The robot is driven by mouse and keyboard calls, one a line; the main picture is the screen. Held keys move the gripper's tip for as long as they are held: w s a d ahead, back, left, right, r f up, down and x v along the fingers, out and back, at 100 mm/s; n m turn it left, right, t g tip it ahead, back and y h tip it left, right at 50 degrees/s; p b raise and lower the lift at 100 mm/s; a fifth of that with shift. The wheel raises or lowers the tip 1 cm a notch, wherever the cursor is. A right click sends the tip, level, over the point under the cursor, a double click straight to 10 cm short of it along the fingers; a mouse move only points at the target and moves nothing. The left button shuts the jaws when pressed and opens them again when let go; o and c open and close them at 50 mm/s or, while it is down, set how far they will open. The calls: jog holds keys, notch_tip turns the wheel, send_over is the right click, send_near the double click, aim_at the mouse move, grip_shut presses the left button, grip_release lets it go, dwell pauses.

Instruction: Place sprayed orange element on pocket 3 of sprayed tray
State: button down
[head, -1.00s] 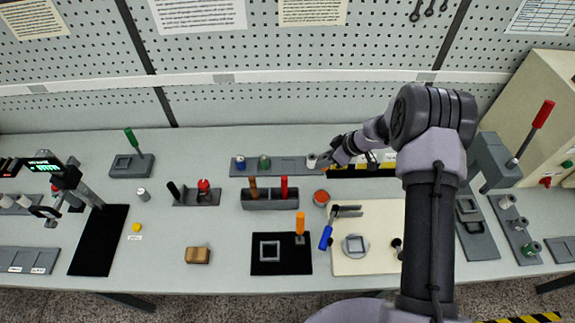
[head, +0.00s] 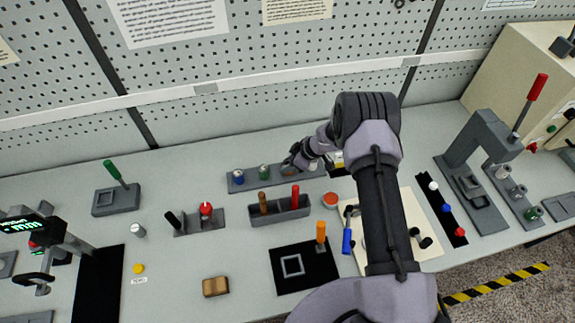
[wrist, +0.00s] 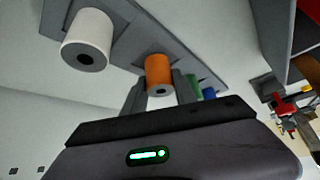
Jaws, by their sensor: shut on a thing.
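In the head view my gripper (head: 292,164) is over the long grey tray (head: 250,186) at the back, just right of the green element (head: 264,172). The blue element (head: 238,177) stands at the tray's left end. A white element (wrist: 87,40) stands on the tray beside the orange one in the wrist view. I cannot tell whether the orange element is fully seated.
A grey holder (head: 280,212) with brown and red handles stands in front of the tray. A red-orange round dish (head: 330,200) is to its right. A black mat (head: 290,278) lies in front. A lever press (head: 470,150) stands at the right. Bare table lies left of the tray.

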jog(key=shift+d, duration=0.1)
jog(key=shift+f, duration=0.2)
jog(key=c, duration=1)
grip_release()
jog(key=shift+r, duration=0.1)
